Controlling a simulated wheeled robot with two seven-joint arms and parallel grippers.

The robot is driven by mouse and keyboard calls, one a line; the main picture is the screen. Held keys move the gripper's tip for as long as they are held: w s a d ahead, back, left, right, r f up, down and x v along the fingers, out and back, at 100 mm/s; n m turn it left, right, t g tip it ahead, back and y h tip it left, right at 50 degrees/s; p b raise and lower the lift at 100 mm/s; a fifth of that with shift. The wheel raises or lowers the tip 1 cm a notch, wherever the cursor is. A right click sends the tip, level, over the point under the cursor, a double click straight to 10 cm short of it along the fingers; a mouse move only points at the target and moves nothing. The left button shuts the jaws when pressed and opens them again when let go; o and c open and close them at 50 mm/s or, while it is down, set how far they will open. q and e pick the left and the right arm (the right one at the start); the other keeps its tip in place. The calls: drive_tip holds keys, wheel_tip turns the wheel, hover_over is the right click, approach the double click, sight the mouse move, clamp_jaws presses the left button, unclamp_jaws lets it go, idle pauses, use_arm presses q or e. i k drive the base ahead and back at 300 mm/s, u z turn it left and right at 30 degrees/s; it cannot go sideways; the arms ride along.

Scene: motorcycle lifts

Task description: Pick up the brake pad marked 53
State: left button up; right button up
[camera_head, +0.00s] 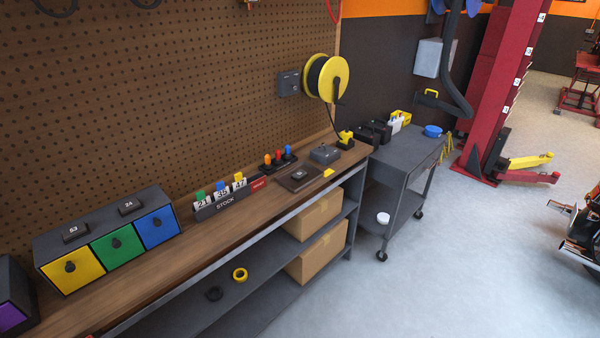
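The brake pad marked 53 (74,232) is a small dark block with a white label. It lies on top of the grey drawer box (105,222), near its left end, above the yellow drawer. A similar dark pad marked 24 (130,207) lies on the same box top, farther right and back. A third small dark piece (298,175) with a label too small to read lies on a dark plate farther along the bench. Neither of my grippers shows in this view.
The drawer box stands on a wooden workbench (255,205) against a pegboard wall. Its yellow (72,263), green (118,248) and blue (158,228) drawers are shut. A stock rack (232,197) stands to the right. Bare bench top runs before them. The floor (430,250) is open.

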sight(71, 234)
drive_tip(key=u, duration=1.35)
